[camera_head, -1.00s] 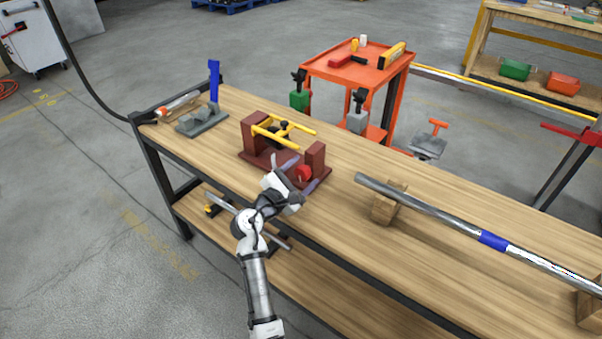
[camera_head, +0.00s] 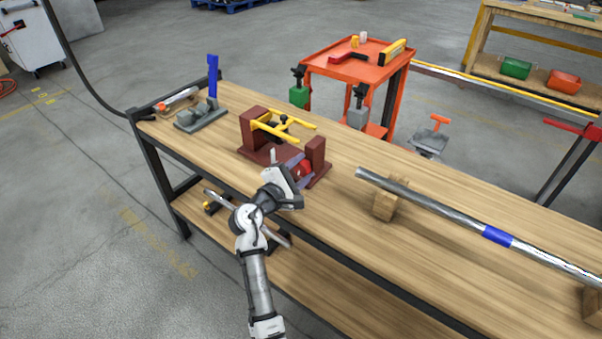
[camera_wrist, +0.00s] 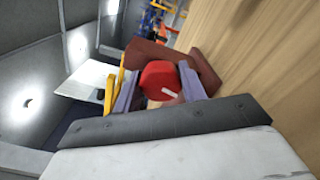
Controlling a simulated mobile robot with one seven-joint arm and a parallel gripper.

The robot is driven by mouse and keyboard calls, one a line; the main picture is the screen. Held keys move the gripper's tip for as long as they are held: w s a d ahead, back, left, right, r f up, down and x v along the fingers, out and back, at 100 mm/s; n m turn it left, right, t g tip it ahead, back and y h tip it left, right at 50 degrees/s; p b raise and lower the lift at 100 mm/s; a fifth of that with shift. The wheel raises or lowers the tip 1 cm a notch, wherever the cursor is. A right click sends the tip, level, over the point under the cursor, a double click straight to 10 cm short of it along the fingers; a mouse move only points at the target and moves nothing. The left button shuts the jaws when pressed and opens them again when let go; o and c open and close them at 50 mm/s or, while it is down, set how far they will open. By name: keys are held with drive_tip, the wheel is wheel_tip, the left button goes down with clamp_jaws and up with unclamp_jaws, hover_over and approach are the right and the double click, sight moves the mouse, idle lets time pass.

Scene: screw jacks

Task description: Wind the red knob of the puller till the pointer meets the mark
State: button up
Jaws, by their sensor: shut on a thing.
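The puller (camera_head: 254,126) is a dark red frame on the bench, with a base plate, two uprights and yellow arms (camera_head: 284,124). Its red knob (camera_head: 306,167) is at the near right upright. My gripper (camera_head: 300,171) is at the knob with its lilac fingers on either side of it. In the wrist view the red knob (camera_wrist: 160,78) sits between the two fingers (camera_wrist: 158,92), shut on it, and a short white stripe shows on its face. The dark red upright is behind it. I cannot make out the pointer or the mark in either view.
A grey block with a blue handle (camera_head: 213,78) stands at the bench's far left end. A long steel bar with a blue band (camera_head: 497,237) rests on wooden blocks (camera_head: 387,203) to the right. An orange tool cart (camera_head: 340,66) stands behind. The bench top between is clear.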

drive_tip(key=shift+m, duration=0.3)
drive_tip(key=o, duration=1)
drive_tip(key=shift+c, duration=0.2)
drive_tip(key=b+v, duration=0.2)
drive_tip(key=v, duration=1.1)
drive_tip(key=shift+s+a, duration=0.25)
drive_tip(key=shift+s, duration=0.1)
